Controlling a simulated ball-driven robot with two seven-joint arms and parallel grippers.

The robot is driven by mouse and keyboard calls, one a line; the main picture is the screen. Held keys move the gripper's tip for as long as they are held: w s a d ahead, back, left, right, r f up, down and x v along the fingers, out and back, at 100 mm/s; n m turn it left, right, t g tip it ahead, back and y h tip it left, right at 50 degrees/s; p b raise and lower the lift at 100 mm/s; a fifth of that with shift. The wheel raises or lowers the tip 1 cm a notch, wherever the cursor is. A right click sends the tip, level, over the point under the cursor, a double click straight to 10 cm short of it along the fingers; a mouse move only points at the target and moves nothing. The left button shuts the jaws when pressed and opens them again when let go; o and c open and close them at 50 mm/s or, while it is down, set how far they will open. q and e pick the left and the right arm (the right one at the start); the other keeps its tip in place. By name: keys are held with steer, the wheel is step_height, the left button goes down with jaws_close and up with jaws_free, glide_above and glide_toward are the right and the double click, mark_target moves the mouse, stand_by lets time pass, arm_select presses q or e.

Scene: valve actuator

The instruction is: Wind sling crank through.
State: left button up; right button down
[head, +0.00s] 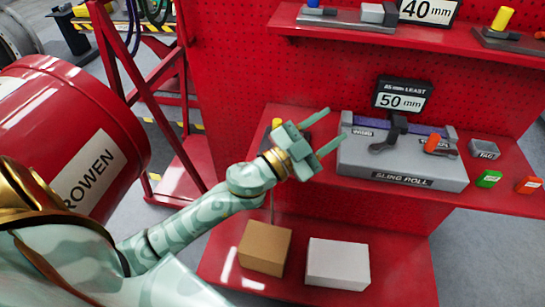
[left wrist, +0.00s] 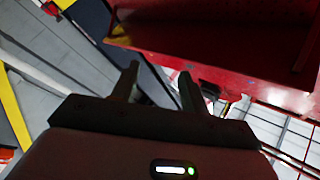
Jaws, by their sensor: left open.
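The grey sling roll unit (head: 360,163) sits on the red middle shelf, its label facing front. A dark bracket with a lever (head: 396,128) stands on its top. A small dark crank arm with an orange knob (head: 437,142) shows on its right part. Which of these is the sling crank is not labelled. My left gripper (head: 333,126) is open and empty, just left of the unit, its fingers pointing right, apart from both levers. In the left wrist view its two dark fingers (left wrist: 158,82) stand apart with nothing between them. My right gripper is not in view.
A 50 mm sign (head: 401,96) stands behind the unit. A grey block (head: 484,149) and green (head: 488,179) and orange (head: 528,185) tags are right of it. Two boxes (head: 265,248) (head: 338,264) sit on the lower shelf. A red drum (head: 75,125) is at left.

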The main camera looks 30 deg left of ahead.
arm_select(q)
steer(key=s+a+f+n+g+y, duration=0.3)
steer(key=s+a+f+n+y, duration=0.3)
steer(key=y, duration=0.5)
steer(key=shift+a+f+g, duration=0.3)
steer(key=shift+a+f, duration=1)
steer(key=shift+a, duration=0.1)
